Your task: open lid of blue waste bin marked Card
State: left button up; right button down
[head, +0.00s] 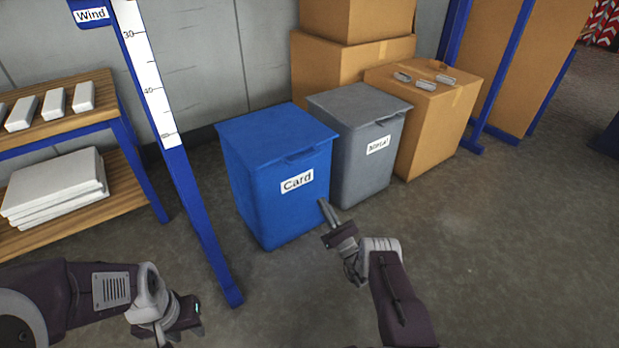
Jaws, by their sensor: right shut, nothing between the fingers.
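The blue waste bin (262,215) with a white "Card" label (297,181) stands on the floor in the middle of the head view. Its blue lid (272,133) is down, with a small lip at the front edge. My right gripper (324,208) is shut and empty, in front of the bin near its lower right front corner, below the lid; I cannot tell whether it touches the bin. My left gripper (195,318) is low at the bottom left, away from the bin, and its fingers are too unclear to judge.
A grey bin marked "Metal" (360,155) stands close to the right of the blue one. Cardboard boxes (425,115) stand behind and to the right. A blue post (200,215) with a height scale and a wooden shelf (60,125) are at left. Floor at right (520,250) is clear.

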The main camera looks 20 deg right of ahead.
jog(key=s+r+b+x, duration=0.1)
jog(key=b+x, duration=0.5)
jog(key=x, duration=0.6)
jog(key=shift+r, duration=0.75)
jog(key=shift+s+d, duration=0.1)
jog(key=shift+d, duration=0.05)
